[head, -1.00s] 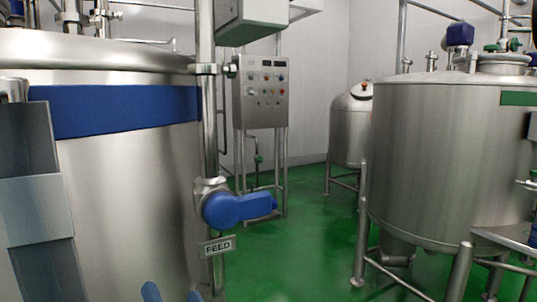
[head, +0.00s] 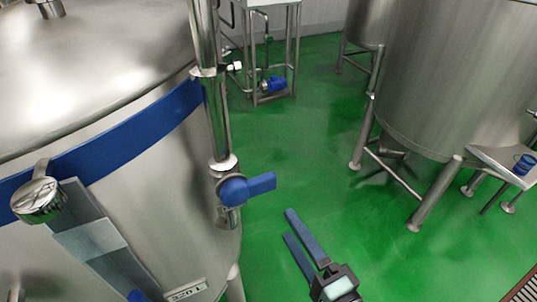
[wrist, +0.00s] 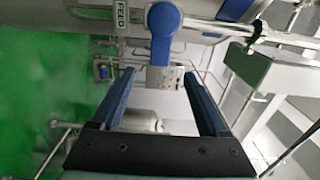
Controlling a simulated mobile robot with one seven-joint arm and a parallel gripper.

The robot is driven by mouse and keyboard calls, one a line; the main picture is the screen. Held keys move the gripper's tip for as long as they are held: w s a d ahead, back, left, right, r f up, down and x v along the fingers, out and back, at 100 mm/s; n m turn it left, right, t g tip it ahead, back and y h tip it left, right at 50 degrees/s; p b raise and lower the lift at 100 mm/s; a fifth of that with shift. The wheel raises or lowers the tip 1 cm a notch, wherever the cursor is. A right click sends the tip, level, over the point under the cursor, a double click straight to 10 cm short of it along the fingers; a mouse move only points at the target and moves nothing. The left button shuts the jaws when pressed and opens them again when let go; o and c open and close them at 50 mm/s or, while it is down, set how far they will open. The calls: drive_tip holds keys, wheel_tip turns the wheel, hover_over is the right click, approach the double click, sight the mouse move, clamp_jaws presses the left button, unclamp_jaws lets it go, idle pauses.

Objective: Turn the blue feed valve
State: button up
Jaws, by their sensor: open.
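The blue feed valve (head: 248,188) sits on a vertical steel pipe (head: 217,120) beside the large tank at left. Its lever points right, roughly level, in the head view. My gripper (head: 288,225) is open and empty, below and to the right of the lever, with its two blue fingers apart. In the wrist view the blue valve (wrist: 163,38) shows beyond and between the spread fingers (wrist: 158,72). I see no contact between them. The FEED label (wrist: 122,18) is beside the valve there; I cannot make it out in the head view.
The left tank (head: 120,150) with its blue band stands close to the pipe. A second tank (head: 450,70) on legs stands at right, with a small side shelf (head: 490,157). A steel frame (head: 272,95) stands behind. Green floor (head: 335,130) lies open between them.

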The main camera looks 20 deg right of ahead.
sight(265, 187)
drive_tip(key=w+p, duration=0.2)
drive_tip(key=w, duration=0.3)
drive_tip(key=w+p, duration=0.2)
drive_tip(key=w, duration=0.4)
drive_tip(key=shift+a+r, duration=0.15)
drive_tip(key=shift+w+p, duration=0.3)
drive_tip(key=shift+w, duration=0.6)
clamp_jaws()
idle(0.4)
